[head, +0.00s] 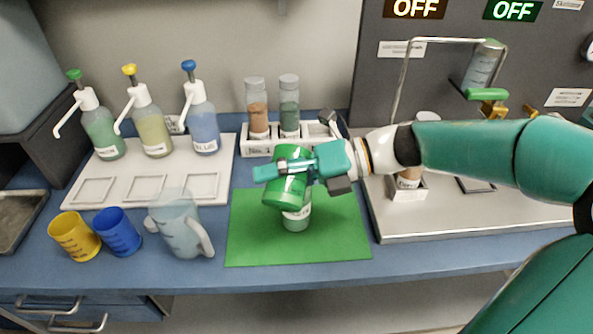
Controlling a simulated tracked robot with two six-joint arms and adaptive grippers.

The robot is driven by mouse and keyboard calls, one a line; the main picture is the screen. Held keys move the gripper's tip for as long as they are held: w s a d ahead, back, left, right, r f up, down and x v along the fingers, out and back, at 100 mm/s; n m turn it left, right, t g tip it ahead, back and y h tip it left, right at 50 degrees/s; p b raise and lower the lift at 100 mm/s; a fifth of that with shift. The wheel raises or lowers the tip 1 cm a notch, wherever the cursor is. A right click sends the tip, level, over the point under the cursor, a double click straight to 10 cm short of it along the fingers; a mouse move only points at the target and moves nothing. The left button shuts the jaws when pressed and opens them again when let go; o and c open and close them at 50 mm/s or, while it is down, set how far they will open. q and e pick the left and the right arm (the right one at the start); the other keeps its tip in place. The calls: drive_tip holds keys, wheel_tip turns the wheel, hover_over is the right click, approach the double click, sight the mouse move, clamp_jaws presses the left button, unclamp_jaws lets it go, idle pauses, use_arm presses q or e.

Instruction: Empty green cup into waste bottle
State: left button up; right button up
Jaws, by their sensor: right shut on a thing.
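The green cup (287,190) is held in my right gripper (283,171), whose teal fingers are shut across it. The cup is raised above the green mat (343,240) and looks tilted. A clear bottle with a white label and green contents (296,222), which looks like the waste bottle, stands upright on the mat right below the cup. The cup hides the bottle's mouth, so I cannot tell whether they touch or whether anything flows. My left gripper is not in view.
Yellow (75,236) and blue (117,232) cups and a clear pitcher (180,225) stand at the left front. Pump bottles (150,125) stand on a pale tray behind. A rack with two vials (262,145) is behind my gripper. A metal tray (430,225) lies right.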

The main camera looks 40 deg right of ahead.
sight(276, 159)
drive_tip(key=shift+r+m+y, duration=0.3)
drive_tip(key=shift+r+m, duration=0.15)
drive_tip(key=shift+m, duration=0.05)
idle(1.2)
drive_tip(key=shift+w+d+r+m+y+p, duration=0.25)
drive_tip(key=shift+r+m+y+p, duration=0.4)
drive_tip(key=shift+p, duration=1.95)
drive_tip(key=shift+w+d+r+m+y+p, duration=0.25)
drive_tip(key=shift+m+p, duration=0.6)
drive_tip(key=shift+p, duration=1.75)
idle(1.1)
